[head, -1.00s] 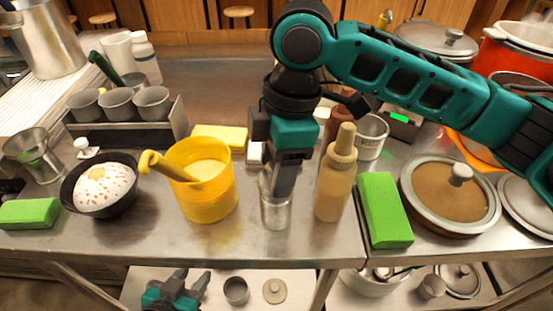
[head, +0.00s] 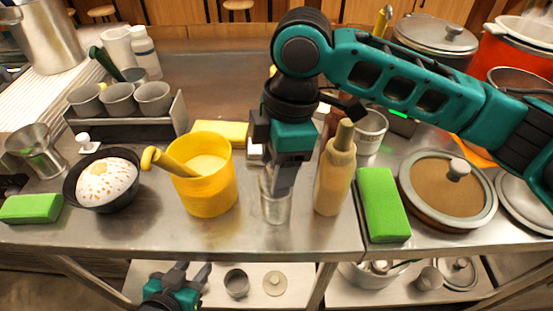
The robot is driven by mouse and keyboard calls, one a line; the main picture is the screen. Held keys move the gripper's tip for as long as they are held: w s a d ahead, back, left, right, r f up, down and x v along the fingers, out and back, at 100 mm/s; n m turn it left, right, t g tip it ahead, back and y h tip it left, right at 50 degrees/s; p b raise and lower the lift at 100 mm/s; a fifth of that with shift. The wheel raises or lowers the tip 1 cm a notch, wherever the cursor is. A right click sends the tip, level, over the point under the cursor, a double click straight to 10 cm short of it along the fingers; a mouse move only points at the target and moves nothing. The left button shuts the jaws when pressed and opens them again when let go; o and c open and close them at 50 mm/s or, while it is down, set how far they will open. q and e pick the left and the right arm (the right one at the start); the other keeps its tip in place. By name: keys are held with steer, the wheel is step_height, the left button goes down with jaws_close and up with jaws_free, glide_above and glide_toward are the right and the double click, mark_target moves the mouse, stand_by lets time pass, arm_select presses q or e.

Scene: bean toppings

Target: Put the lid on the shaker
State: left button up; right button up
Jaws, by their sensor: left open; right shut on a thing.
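The shaker (head: 276,207), a small clear-and-metal cup, stands upright near the table's front edge. My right gripper (head: 282,188) points down at its upper part, shut, apparently on the shaker; its fingers hide part of the rim and any lid there. A small white knobbed piece (head: 84,141), possibly a lid, is behind the dark bowl at left; I cannot tell if it belongs to the shaker. My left gripper (head: 192,275) is open and empty, low in front of the table edge, away from the shaker.
A yellow tub (head: 208,192) with a ladle stands left of the shaker and a tan bottle (head: 334,182) close to its right. A dark bowl (head: 72,187), green sponge (head: 383,205) and lidded pan (head: 408,200) are farther out.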

steer(key=shift+p, duration=0.3)
steer(key=shift+f+p, duration=0.1)
steer(key=shift+p, duration=0.3)
stand_by(0.4)
steer(key=o, duration=1)
